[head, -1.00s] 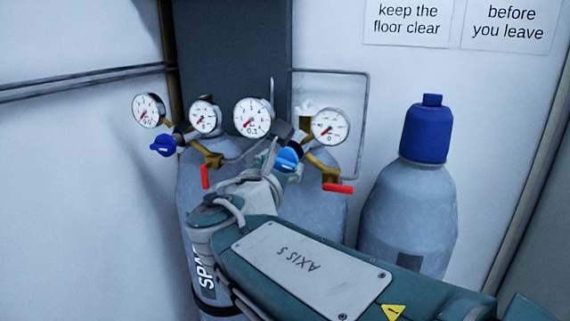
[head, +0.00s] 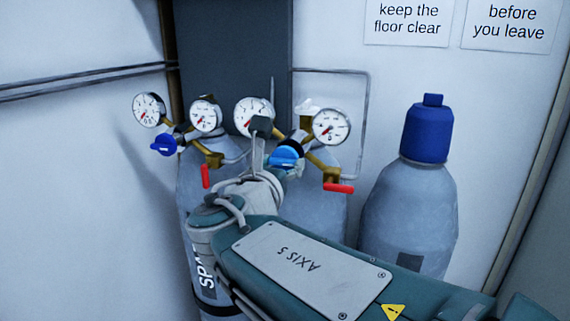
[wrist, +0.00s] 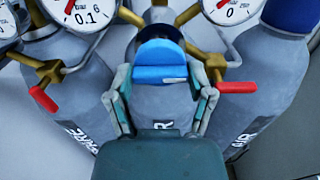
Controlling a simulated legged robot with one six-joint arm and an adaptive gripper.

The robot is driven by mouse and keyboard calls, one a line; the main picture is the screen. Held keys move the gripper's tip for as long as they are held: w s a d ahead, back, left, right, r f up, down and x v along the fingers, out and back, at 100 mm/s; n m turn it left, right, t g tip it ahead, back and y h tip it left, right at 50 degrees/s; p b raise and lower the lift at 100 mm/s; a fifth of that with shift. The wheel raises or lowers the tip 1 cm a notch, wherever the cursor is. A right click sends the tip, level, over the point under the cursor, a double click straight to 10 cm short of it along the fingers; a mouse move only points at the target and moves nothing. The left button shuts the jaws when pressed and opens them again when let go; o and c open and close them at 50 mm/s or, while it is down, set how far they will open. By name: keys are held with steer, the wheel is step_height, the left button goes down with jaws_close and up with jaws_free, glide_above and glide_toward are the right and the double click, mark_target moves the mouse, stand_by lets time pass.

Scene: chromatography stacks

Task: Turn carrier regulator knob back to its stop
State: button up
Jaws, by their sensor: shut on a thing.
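The blue regulator knob (head: 286,157) sits on the right-hand brass regulator in the head view. In the wrist view the knob (wrist: 160,66) is near the top centre, with its raised bar lying nearly level across the picture. My gripper (wrist: 167,76) has one finger on each side of the knob and is shut on it. In the head view my gripper (head: 275,147) partly hides the knob and the regulator body. The regulator's right gauge (head: 331,126) and its left gauge (head: 253,116) show; a dark fingertip covers part of the left one.
A second regulator with a blue knob (head: 163,146) is at the left, on the spare cylinder (head: 205,230). Red valve levers (head: 339,188) hang close to my gripper on both sides. A blue-capped cylinder (head: 410,215) stands at the right. A pipe (head: 368,120) runs along the wall.

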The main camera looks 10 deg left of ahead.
steer(key=shift+f, duration=0.35)
steer(key=o, duration=1.1)
steer(key=shift+w, duration=0.1)
steer(key=shift+a+r, duration=0.1)
steer(key=shift+a, duration=0.05)
steer(key=shift+r, duration=0.1)
steer(key=s, duration=1.2)
steer(key=shift+a, duration=0.45)
steer(key=shift+w, duration=0.1)
